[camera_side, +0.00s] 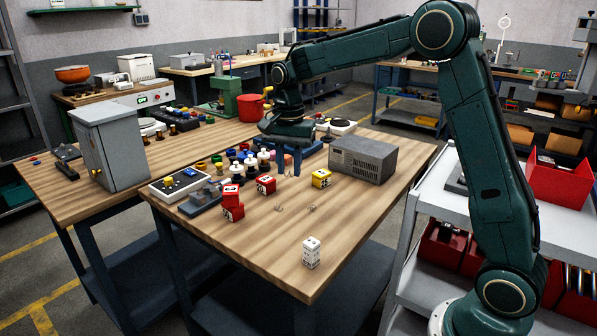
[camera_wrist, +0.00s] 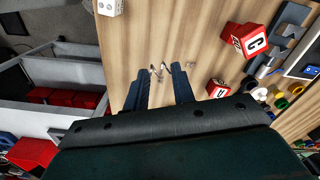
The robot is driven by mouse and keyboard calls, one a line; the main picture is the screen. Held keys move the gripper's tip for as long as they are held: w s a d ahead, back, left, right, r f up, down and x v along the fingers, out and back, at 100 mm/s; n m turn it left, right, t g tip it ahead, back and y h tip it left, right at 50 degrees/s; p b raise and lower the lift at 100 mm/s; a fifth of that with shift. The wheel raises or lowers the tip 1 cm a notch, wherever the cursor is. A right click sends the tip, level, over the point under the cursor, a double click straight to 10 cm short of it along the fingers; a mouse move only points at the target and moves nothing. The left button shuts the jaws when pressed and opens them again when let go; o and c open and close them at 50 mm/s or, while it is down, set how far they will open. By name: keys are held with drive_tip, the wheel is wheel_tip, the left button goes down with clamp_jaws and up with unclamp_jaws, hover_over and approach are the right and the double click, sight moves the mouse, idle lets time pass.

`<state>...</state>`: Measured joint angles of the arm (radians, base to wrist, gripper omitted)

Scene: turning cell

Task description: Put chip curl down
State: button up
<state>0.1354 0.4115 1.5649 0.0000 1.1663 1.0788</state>
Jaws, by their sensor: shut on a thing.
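In the wrist view, thin shiny metal curls (camera_wrist: 157,72) show by the two blue fingers of my gripper (camera_wrist: 163,75). My gripper is shut on a chip curl, with a gap between its fingers. In the side view my gripper (camera_side: 296,160) points down over the wooden table (camera_side: 220,265), behind the yellow block. Small curls lie on the bare wood, one at the left (camera_side: 279,207) and one at the right (camera_side: 312,207).
Red lettered blocks (camera_side: 232,203), a yellow block (camera_side: 321,178) and a white dotted block (camera_side: 311,252) stand on the table. A grey vented box (camera_side: 362,160) is right of my gripper. Several coloured small pieces (camera_side: 245,160) crowd the left. The table's front is mostly clear.

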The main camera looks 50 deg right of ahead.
drive_tip(key=a+f+n, duration=0.1)
drive_tip(key=f+n, duration=0.2)
drive_tip(key=n, duration=0.1)
drive_tip(key=s+a+f+n, duration=0.1)
drive_tip(key=a+f+n, duration=0.1)
drive_tip(key=f+n, duration=0.2)
drive_tip(key=a+f+n, duration=0.2)
drive_tip(key=f+n, duration=0.1)
drive_tip(key=f, duration=0.1)
drive_tip(key=shift+s+a+f+n, duration=0.25)
drive_tip(key=shift+n, duration=0.15)
drive_tip(key=shift+s+a+f+n, duration=0.2)
drive_tip(key=shift+a+f+n, duration=0.05)
drive_tip(key=shift+f+n, duration=0.3)
drive_tip(key=shift+s+a+f+n, duration=0.2)
drive_tip(key=shift+f+n, duration=0.2)
drive_tip(key=shift+n, duration=0.15)
drive_tip(key=shift+w, duration=0.1)
drive_tip(key=shift+w+d+r+m, duration=0.2)
drive_tip(key=shift+d+r+m, duration=0.1)
drive_tip(key=shift+r+m, duration=0.3)
drive_tip(key=d+r+m, duration=0.3)
drive_tip(key=r+m, duration=0.4)
drive_tip(key=w+d+r+m, duration=0.1)
drive_tip(key=d+r+m, duration=0.3)
drive_tip(key=r+m, duration=0.4)
drive_tip(key=shift+w, duration=0.25)
drive_tip(key=shift+f, duration=0.25)
